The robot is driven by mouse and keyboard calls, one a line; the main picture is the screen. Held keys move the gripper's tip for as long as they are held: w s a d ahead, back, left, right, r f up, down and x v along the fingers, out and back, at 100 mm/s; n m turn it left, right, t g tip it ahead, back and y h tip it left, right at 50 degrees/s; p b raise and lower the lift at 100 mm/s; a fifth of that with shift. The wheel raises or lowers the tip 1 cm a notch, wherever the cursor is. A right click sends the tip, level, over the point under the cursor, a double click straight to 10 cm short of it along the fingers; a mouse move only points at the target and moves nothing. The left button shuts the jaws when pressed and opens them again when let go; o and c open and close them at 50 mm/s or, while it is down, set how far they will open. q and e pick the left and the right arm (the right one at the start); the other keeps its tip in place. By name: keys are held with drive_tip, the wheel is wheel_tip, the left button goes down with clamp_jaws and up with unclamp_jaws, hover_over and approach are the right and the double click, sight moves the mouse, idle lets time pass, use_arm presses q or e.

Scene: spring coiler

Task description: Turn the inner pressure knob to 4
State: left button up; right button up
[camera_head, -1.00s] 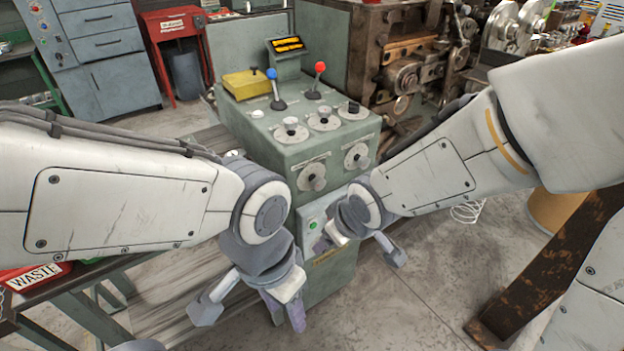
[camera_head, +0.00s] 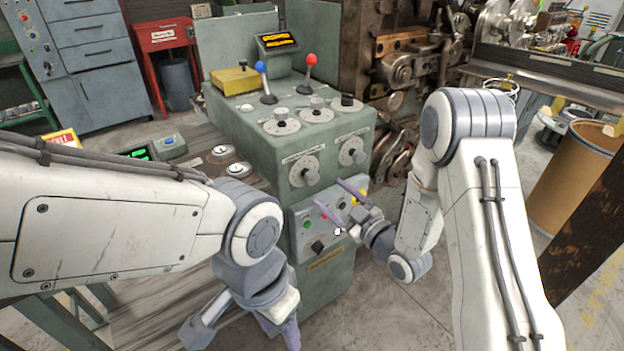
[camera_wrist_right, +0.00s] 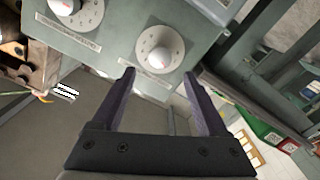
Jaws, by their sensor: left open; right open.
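The grey-green console has two knobs on white dials on its upper front face, a left one (camera_head: 305,170) and a right one (camera_head: 352,150). Which is the inner pressure knob I cannot tell; labels and pointers are too small. My right gripper (camera_head: 347,208) is open and empty before the lower front panel. In the right wrist view a dial knob (camera_wrist_right: 158,60) lies ahead between the open fingers (camera_wrist_right: 159,78), apart from them; another knob (camera_wrist_right: 66,6) is at the upper left. My left gripper (camera_head: 243,334) is open and empty, low, left of the console base.
Three dials (camera_head: 315,112) and blue-topped and red-topped levers (camera_head: 310,68) stand on the console top (camera_head: 235,115). The lower panel has a green button (camera_head: 307,224) and a black knob (camera_head: 317,246). A brown drum (camera_head: 575,165) stands at right.

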sight(314, 180)
drive_tip(key=p+x, duration=0.1)
drive_tip(key=x, duration=0.8)
clamp_jaws()
